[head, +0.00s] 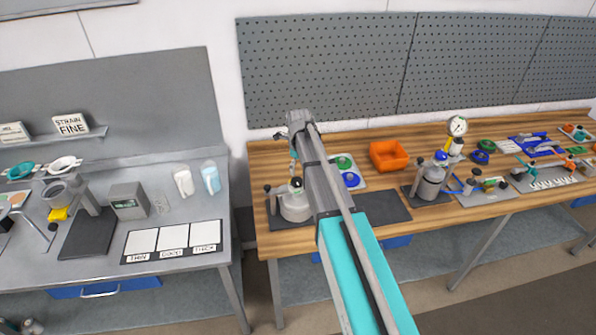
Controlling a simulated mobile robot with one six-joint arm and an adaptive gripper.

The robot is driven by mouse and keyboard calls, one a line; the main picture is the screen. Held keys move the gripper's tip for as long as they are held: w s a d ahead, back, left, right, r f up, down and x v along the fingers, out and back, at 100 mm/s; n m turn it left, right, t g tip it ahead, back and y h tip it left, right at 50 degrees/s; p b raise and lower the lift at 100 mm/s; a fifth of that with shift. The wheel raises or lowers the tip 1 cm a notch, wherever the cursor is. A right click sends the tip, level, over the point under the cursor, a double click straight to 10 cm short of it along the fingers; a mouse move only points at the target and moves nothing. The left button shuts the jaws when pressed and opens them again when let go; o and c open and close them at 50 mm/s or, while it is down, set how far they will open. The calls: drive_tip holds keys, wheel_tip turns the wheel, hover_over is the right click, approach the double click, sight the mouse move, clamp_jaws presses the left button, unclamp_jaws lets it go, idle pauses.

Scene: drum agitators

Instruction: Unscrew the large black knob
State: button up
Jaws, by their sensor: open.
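A squat grey drum (294,208) stands on a dark mat at the left end of the wooden bench. A black knob (296,184) sits on top of it, and a smaller dark knob (267,188) shows on a post at its left. I cannot tell their sizes well. My arm reaches over the bench, with its wrist above the drum. My gripper (294,168) hangs down just above the top knob, small in view and partly hidden by my arm. It is open. I cannot tell whether it touches the knob.
A dark mat (385,209) lies right of the drum. A tray with green and blue round parts (350,181) and an orange bin (388,155) stand behind. A second drum (430,183) with a blue top stands further right. A grey bench (190,267) is at the left.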

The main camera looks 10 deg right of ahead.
sight(297, 181)
drive_tip(key=w+r+m+p, duration=0.2)
drive_tip(key=w+r+m, duration=0.1)
drive_tip(key=m, duration=0.1)
drive_tip(key=shift+w+r+p, duration=0.3)
drive_tip(key=shift+w+r, duration=0.05)
drive_tip(key=shift+w, duration=0.05)
drive_tip(key=shift+f, duration=0.1)
wheel_tip(297, 181, down, 14)
drive_tip(key=b, duration=1.4)
drive_tip(key=shift+r, duration=0.2)
idle(0.3)
drive_tip(key=c, duration=1.1)
drive_tip(key=shift+d, duration=0.15)
